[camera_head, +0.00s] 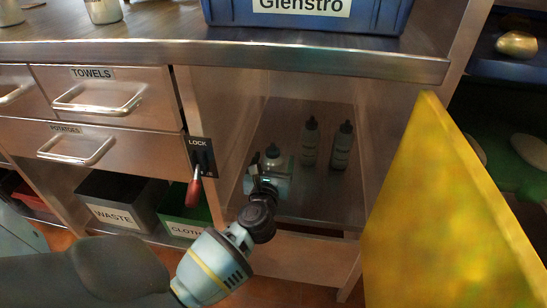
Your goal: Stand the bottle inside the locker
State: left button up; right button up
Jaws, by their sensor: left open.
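The locker (330,208) is the open steel compartment under the counter, with its yellow door (440,215) swung out to the right. A bottle (272,153) with a dark cap stands upright inside, near the left wall. My left gripper (268,180) reaches into the locker, open, right in front of this bottle. The gripper hides the bottle's lower part, and I cannot tell whether they touch. Two more dark-capped bottles stand upright farther back, a middle bottle (310,142) and a right bottle (342,146). My right gripper is out of view.
A red-handled lock lever (193,188) juts out left of the locker opening. Drawers (105,95) and a waste bin (118,205) are farther left. A blue crate (385,14) sits on the counter above. The locker floor's front right is clear.

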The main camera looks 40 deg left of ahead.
pick_arm(q)
jog(key=p+v, duration=0.1)
jog(key=v, duration=0.9)
jog(key=shift+s, duration=0.2)
jog(key=shift+d, duration=0.15)
